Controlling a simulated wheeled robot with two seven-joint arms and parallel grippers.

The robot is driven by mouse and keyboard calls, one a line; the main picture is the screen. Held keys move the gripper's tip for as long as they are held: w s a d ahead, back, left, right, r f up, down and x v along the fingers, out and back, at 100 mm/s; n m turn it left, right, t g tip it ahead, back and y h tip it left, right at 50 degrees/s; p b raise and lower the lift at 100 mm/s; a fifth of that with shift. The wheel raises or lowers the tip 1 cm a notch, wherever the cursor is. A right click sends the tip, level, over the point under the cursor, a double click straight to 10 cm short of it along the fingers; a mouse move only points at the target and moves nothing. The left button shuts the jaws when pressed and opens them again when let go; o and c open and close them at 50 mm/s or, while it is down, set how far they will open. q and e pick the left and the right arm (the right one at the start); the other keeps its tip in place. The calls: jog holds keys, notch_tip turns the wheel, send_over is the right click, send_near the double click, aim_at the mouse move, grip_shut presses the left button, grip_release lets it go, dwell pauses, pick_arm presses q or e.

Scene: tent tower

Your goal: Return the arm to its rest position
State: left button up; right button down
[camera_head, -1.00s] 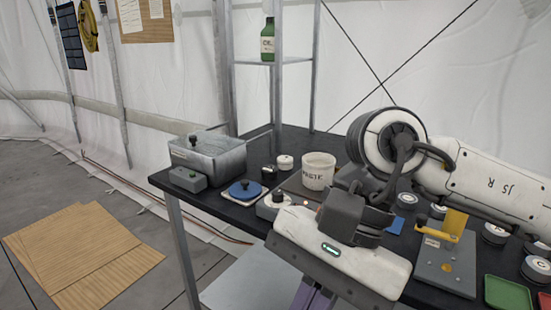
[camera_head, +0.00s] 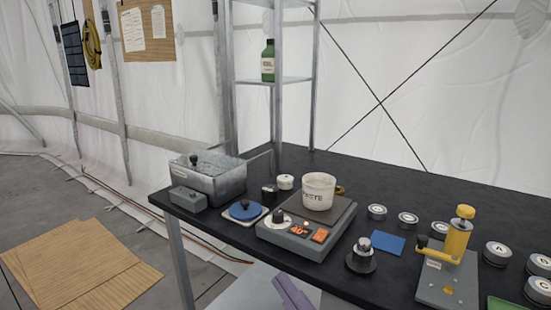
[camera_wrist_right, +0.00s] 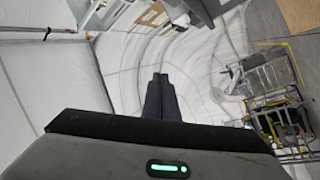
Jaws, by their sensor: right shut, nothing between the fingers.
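My right gripper (camera_head: 291,293) shows only as purple fingers at the bottom edge of the head view, in front of the table's near side. Its body and the rest of the arm are out of that view. In the right wrist view the dark purple fingers (camera_wrist_right: 161,98) are together, with nothing seen between them. My left gripper is not in view.
The black table (camera_head: 440,185) holds a hot plate (camera_head: 283,237) with a white pot (camera_head: 318,191), a grey basin (camera_head: 226,182), a yellow-handled press (camera_head: 447,275) and several round tins. A shelf with a green bottle (camera_head: 268,62) stands behind.

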jog(key=s+d+f+m+g+h, duration=0.1)
jog(key=d+f+m+h, duration=0.2)
jog(key=f, duration=0.4)
jog(key=s+d+f+m+g+h, duration=0.1)
jog(key=d+f+m+h, duration=0.1)
jog(key=f+m, duration=0.3)
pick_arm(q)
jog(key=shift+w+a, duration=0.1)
pick_arm(e)
jog(key=s+d+f+m+g+h, duration=0.2)
jog(key=s+d+f+m+g, duration=0.1)
jog(key=s+f, duration=0.5)
jog(key=s+d+f+m+g+h, duration=0.3)
jog(key=s+f, duration=0.6)
jog(key=f, duration=0.5)
jog(key=d+g, duration=0.1)
jog(key=d, duration=0.1)
jog(key=shift+d, duration=0.3)
jog(key=shift+w, duration=0.1)
